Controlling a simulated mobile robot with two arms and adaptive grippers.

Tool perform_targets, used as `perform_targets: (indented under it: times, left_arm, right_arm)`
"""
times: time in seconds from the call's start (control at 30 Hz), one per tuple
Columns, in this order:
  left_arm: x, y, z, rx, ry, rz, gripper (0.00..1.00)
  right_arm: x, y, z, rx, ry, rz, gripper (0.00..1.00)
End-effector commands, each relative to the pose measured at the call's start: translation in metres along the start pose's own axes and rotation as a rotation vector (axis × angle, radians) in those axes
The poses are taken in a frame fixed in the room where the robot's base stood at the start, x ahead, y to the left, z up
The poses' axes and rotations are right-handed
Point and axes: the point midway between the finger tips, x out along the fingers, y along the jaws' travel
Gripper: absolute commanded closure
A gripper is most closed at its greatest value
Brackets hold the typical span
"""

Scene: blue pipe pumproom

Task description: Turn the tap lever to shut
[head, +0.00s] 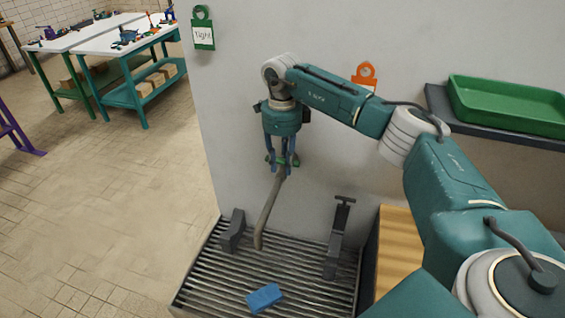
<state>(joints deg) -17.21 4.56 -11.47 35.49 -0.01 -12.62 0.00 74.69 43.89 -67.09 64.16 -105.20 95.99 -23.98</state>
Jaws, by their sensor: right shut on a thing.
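My right gripper (282,164) points down in front of the pale wall, above a slatted drain grate (208,285). Its fingers are shut around a small green piece, which looks like the tap lever (268,160); only bits of it show beside the fingers. The tap body is mostly hidden by the gripper. A brown-grey, slightly bent length (268,215) runs from just below the fingers down to the grate; I cannot tell whether it is a spout, a hose or a stream. My left gripper is not in view.
A green tray (508,104) sits on a shelf at right. A green tag (203,30) and an orange tag (364,76) hang on the wall.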

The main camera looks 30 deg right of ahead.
Motion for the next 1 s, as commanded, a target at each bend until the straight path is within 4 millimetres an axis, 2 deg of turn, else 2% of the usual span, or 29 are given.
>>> perform_targets:
  times: [0.6, 0.63, 0.7, 0.73, 1.0]
  left_arm:
    - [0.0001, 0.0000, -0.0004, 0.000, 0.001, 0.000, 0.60]
    - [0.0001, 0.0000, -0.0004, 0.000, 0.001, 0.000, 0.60]
    - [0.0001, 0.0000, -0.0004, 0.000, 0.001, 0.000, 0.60]
    - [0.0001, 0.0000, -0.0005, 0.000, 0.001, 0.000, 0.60]
    - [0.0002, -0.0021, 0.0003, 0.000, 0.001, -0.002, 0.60]
  right_arm:
    - [-0.0034, -0.0024, 0.0016, 0.053, -0.007, -0.006, 1.00]
    - [-0.0034, -0.0024, 0.0016, 0.053, -0.008, -0.006, 0.72]
    - [-0.0034, -0.0024, 0.0016, 0.053, -0.008, -0.006, 0.58]
    - [-0.0032, -0.0023, 0.0016, 0.052, -0.007, -0.006, 0.54]
    - [-0.0018, -0.0011, 0.0009, 0.048, -0.003, -0.003, 0.54]
